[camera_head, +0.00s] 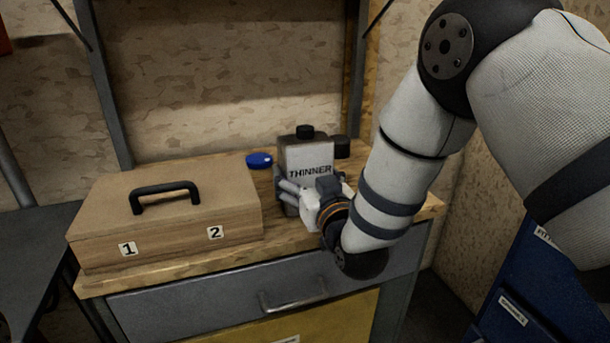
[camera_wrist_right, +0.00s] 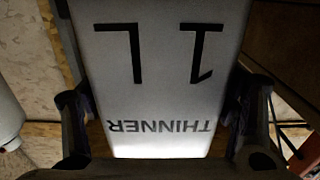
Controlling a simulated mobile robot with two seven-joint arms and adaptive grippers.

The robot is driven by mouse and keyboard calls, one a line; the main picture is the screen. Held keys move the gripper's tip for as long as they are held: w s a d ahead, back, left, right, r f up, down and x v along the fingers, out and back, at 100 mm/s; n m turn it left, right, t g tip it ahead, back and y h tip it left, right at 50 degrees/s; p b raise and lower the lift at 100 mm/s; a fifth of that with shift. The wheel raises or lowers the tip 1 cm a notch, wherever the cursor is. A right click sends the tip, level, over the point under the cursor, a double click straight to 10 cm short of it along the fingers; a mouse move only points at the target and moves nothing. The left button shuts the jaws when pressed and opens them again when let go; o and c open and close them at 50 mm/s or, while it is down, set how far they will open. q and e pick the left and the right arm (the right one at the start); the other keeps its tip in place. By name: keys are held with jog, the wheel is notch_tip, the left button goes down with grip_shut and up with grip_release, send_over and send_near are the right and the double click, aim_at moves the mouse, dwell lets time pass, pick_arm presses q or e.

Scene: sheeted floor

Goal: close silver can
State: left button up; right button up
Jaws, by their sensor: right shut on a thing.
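The silver can (camera_head: 308,156), labelled THINNER, stands upright on the wooden worktop. A black cap (camera_head: 305,131) sits at its top; I cannot tell how tightly. My right gripper (camera_head: 293,196) is shut on the lower part of the can, coming from the front right. In the right wrist view the can's front (camera_wrist_right: 165,75) fills the middle, its lettering upside down, with a finger of the right gripper (camera_wrist_right: 163,112) along each side. The gripper hides the can's lower front. My left gripper is not in view.
A blue round lid-like object (camera_head: 259,160) lies left of the can. A dark object (camera_head: 341,147) shows just right of the can, partly hidden. A wooden case (camera_head: 103,210) with a black handle fills the worktop's left. Blue drawers (camera_head: 520,285) stand at the right.

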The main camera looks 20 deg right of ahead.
jog(key=shift+r, duration=0.15)
jog(key=o, duration=2.4)
jog(key=shift+f, duration=0.2)
jog(key=shift+c, duration=0.2)
jog(key=shift+s+r, duration=0.2)
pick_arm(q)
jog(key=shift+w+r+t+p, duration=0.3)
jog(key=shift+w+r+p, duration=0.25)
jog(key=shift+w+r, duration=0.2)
pick_arm(e)
jog(key=s, duration=1.1)
jog(key=shift+s+d, duration=0.2)
jog(key=shift+s, duration=0.15)
jog(key=shift+f, duration=0.1)
